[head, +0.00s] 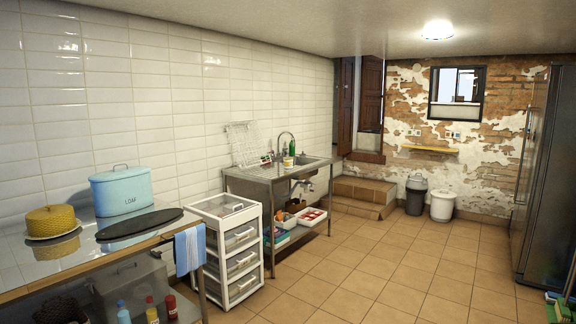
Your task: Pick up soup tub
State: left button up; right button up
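A small pale tub (288,162) with a yellowish band stands on the near edge of the sink counter (262,173), in the middle of the head view. It is too small to tell for certain whether it is the soup tub. A green bottle (292,147) stands just behind it, below the curved tap. Neither of my grippers shows in the head view, and nothing visible is being held.
A white drawer unit (232,250) stands between table and sink. Tiled floor (380,260) is open to the right; a tall fridge (545,180) stands far right.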

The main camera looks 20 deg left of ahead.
aim_at(288, 161)
jog(key=i+j+u, duration=0.2)
jog(key=i, duration=0.3)
jog(key=i+l+u, duration=0.2)
jog(key=i, duration=2.4)
jog(key=i+u, duration=0.15)
jog(key=i, duration=0.5)
jog(key=i+l+u, duration=0.1)
jog(key=i, duration=0.5)
jog(key=i+l+u, duration=0.15)
jog(key=i, duration=0.45)
jog(key=l, duration=0.1)
